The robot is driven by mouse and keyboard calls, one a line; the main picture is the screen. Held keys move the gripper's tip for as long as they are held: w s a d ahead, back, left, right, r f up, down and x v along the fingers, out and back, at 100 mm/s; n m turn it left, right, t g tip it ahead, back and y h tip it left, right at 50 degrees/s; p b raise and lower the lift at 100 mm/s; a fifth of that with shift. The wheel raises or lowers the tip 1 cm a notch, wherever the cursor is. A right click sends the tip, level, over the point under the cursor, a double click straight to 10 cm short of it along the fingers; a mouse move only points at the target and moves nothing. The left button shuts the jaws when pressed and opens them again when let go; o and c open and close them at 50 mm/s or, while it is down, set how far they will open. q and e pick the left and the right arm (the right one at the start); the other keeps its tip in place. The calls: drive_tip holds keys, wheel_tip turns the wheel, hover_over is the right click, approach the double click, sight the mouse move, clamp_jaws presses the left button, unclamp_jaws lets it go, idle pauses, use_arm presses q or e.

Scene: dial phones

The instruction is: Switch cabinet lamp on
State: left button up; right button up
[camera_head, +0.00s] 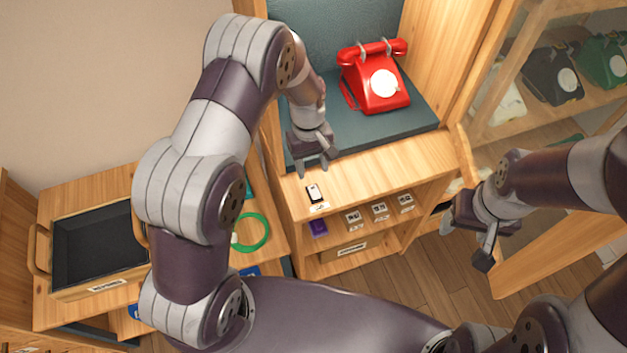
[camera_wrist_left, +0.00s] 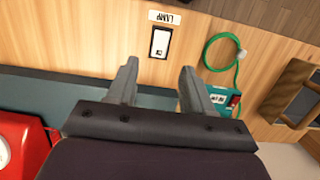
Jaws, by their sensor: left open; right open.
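The lamp switch (camera_head: 314,193) is a small white rocker in a dark frame on the wooden front ledge of the cabinet, with a label beside it. In the left wrist view the switch (camera_wrist_left: 160,42) sits beyond my fingertips, and its label (camera_wrist_left: 164,17) reads LAMP. My left gripper (camera_head: 314,172) is open and empty just behind the switch, apart from it; it also shows in the left wrist view (camera_wrist_left: 157,78). My right gripper (camera_head: 466,243) is open and empty at the right, by the open glass door.
A red dial phone (camera_head: 375,85) stands on the teal cabinet floor (camera_head: 420,112). More phones (camera_head: 553,75) stand behind the glass at right. A black tray (camera_head: 95,245) and a green cord ring (camera_head: 252,232) are at left. Labelled slots (camera_head: 380,210) lie below the ledge.

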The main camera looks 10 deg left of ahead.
use_arm(q)
drive_tip(key=r, duration=0.5)
drive_tip(key=shift+w+a+r, duration=0.1)
drive_tip(key=shift+w+a, duration=0.15)
drive_tip(key=shift+w, duration=0.05)
